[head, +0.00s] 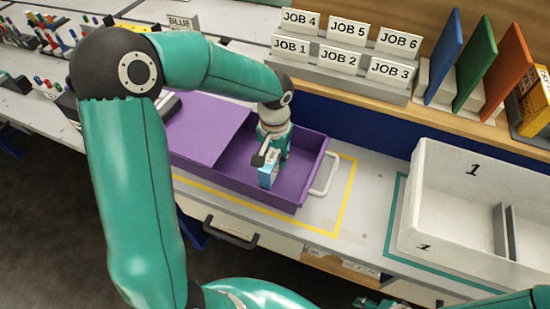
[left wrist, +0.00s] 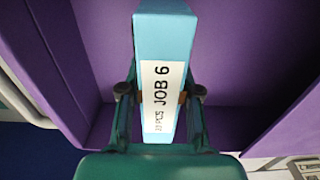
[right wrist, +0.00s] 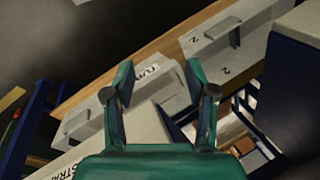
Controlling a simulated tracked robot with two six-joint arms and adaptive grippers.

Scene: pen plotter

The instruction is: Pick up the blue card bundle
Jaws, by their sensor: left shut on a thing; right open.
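The blue card bundle (left wrist: 165,38) is a light blue block with a white label reading "JOB 6". My left gripper (left wrist: 160,97) is shut on it, one finger on each side. In the head view the bundle (head: 268,172) is upright within the purple tray (head: 312,165), below my left gripper (head: 270,155). I cannot tell whether the bundle touches the tray floor.
A purple lid or panel (head: 205,130) covers the tray's left part. A white bin marked 1 (head: 440,165) stands to the right. Job cards (head: 340,60) and colored binders (head: 475,75) stand behind. Bare bench lies between the tray and the bin.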

